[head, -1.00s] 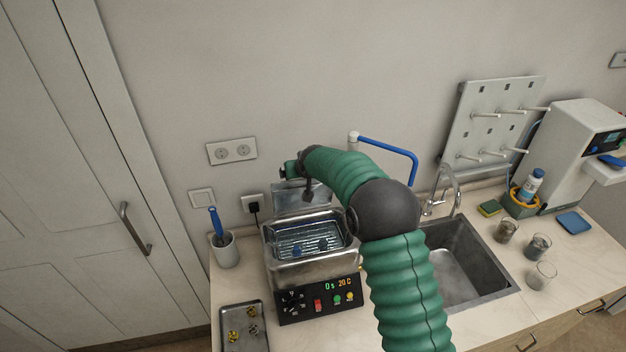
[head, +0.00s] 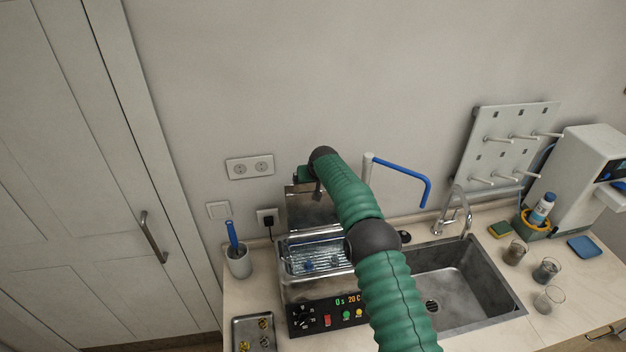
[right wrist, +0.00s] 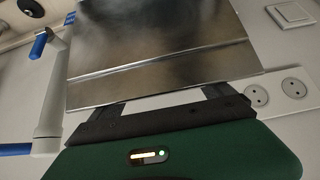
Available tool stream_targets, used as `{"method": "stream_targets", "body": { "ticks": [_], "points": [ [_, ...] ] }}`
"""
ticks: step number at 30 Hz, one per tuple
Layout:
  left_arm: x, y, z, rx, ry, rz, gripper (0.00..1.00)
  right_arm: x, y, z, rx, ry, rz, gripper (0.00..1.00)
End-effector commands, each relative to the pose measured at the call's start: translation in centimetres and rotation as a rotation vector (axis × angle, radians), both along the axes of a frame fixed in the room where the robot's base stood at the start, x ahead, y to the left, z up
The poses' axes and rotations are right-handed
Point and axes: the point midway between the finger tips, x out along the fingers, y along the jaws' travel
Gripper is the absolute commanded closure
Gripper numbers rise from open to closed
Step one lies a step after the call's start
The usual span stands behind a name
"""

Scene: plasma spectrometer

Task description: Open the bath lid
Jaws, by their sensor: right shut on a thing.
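The bath (head: 318,285) is a metal tank with a control panel. It is uncovered, with clear water and small blue items inside. Its flat metal lid (head: 308,212) stands raised, near upright, at the bath's back edge. My right gripper (head: 309,180) is at the lid's upper edge, partly hidden behind my own green arm. In the right wrist view the shiny lid (right wrist: 155,45) fills the top middle, and my right gripper (right wrist: 155,103) is shut on its edge. My left gripper is not in view.
A cup with a blue-handled brush (head: 238,262) and a metal tray (head: 254,333) stand left of the bath. The sink (head: 470,290) is to the right. A blue-armed stand (head: 405,174), wall sockets (head: 250,167) and the wall are close behind the lid.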

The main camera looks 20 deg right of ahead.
Motion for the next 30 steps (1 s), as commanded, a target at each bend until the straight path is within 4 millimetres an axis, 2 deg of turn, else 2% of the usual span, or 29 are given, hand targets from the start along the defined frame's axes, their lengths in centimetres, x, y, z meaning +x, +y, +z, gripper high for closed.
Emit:
{"method": "stream_targets", "body": {
  "ticks": [1, 12, 13, 14, 23, 30],
  "points": [
    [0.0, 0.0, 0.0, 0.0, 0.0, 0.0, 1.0, -0.2, 0.1, -0.7, 0.003, 0.014, 0.001, 0.81],
    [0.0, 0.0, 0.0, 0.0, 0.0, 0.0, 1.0, -0.3, 0.2, -0.9, 0.005, 0.019, 0.001, 0.81],
    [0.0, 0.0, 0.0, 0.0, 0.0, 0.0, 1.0, -0.3, 0.2, -0.9, 0.005, 0.019, 0.001, 0.06],
    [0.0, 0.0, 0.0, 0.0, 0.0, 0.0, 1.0, -0.3, 0.2, -0.9, 0.005, 0.019, 0.001, 0.02],
    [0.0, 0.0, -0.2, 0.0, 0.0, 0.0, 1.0, -0.3, 0.1, -0.2, 0.002, 0.009, 0.001, 0.0],
    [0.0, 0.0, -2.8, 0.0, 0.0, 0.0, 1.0, -2.3, 0.5, 2.2, 0.001, 0.004, 0.001, 0.0]
  ]
}}
